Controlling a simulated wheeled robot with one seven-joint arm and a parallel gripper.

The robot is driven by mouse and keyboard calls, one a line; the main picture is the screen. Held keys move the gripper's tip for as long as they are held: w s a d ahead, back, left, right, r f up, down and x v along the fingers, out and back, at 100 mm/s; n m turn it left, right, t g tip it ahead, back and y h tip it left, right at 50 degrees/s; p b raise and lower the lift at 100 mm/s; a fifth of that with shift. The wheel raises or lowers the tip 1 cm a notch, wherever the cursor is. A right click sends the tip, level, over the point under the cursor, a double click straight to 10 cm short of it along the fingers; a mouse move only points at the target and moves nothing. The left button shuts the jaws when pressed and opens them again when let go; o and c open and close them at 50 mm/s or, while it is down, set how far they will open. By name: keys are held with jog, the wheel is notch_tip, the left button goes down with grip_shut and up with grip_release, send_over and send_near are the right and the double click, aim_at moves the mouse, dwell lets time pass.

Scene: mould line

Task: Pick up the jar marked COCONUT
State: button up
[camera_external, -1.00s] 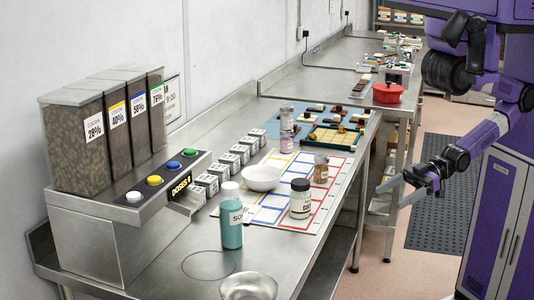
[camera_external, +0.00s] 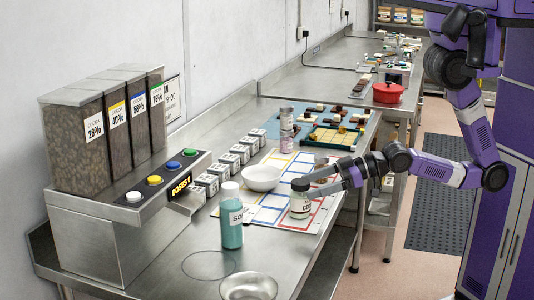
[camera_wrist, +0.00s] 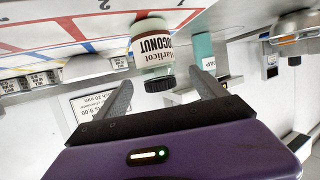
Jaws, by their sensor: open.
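The jar marked COCONUT (camera_external: 300,206) stands upright on the coloured grid mat (camera_external: 273,215); it has a pale label and a dark lid. In the wrist view, which is upside down, the COCONUT jar (camera_wrist: 151,50) shows its label and black lid ahead of my jaws. My gripper (camera_external: 306,184) is at the jar's upper right in the external view. In the wrist view the two fingers of my gripper (camera_wrist: 162,80) are spread wide, with the lid end of the jar between their tips. I see no grip on it.
A teal bottle (camera_external: 231,228) stands front left of the jar, and a white bowl (camera_external: 262,178) stands behind left. A brown jar (camera_external: 320,162) is partly hidden behind my arm. Two stacked-looking jars (camera_external: 287,140) stand farther back. A metal bowl (camera_external: 248,289) is at the front edge.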

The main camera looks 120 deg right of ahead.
jog(key=shift+s+f+g, duration=0.25)
jog(key=shift+f+g, duration=0.15)
jog(key=shift+f, duration=0.55)
jog(key=shift+p+x, duration=0.85)
jog(key=shift+x, duration=2.9)
jog(key=shift+w+r, duration=0.1)
jog(key=shift+r, duration=0.1)
jog(key=c, duration=1.7)
jog(key=shift+r, duration=0.1)
jog(key=shift+c, duration=0.2)
notch_tip(320, 180, up, 12)
notch_tip(320, 180, up, 8)
jog(key=p, duration=0.8)
send_over(290, 216)
jog(key=d, duration=0.1)
jog(key=shift+s, duration=0.25)
